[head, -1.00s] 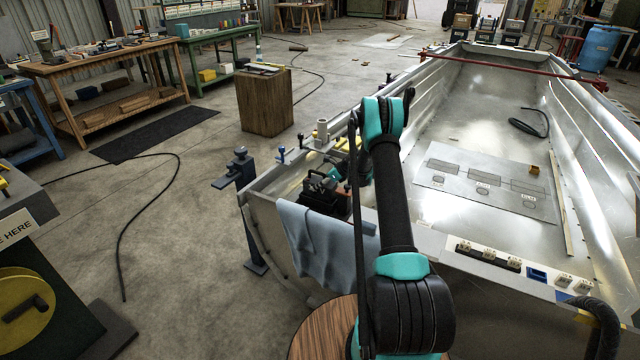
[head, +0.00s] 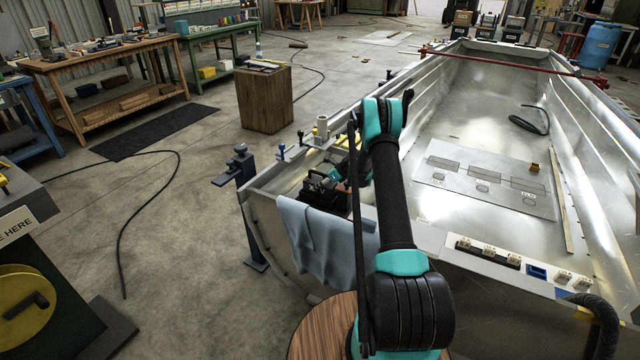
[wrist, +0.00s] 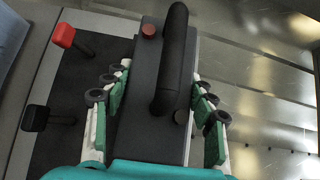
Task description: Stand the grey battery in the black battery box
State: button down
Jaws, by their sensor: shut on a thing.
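The grey battery (wrist: 147,110) fills the middle of the wrist view, with a black carrying handle and a red terminal on top. My gripper (wrist: 160,84) is shut on it, with green-and-white fingers along both long sides. A dark surface with a red clip and a black clip lies left of the battery; it may be part of the black battery box. In the head view the black battery box (head: 326,198) appears at the near left corner of the hull. My arm partly hides my gripper (head: 342,174) there. I cannot tell how deep the battery sits or whether it touches the box.
A blue-grey cloth (head: 322,235) hangs over the hull's near edge. A bench vise (head: 238,165) stands outside on the left. A marked panel (head: 485,180) lies on the hull floor, and a red bar (head: 515,66) crosses the far part. The hull floor is mostly clear.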

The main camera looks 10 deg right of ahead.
jog(key=shift+f, duration=0.45)
jog(key=shift+r, duration=2.55)
jog(key=shift+f, duration=2.55)
dwell(1.7)
jog(key=shift+c, duration=2.3)
grip_release()
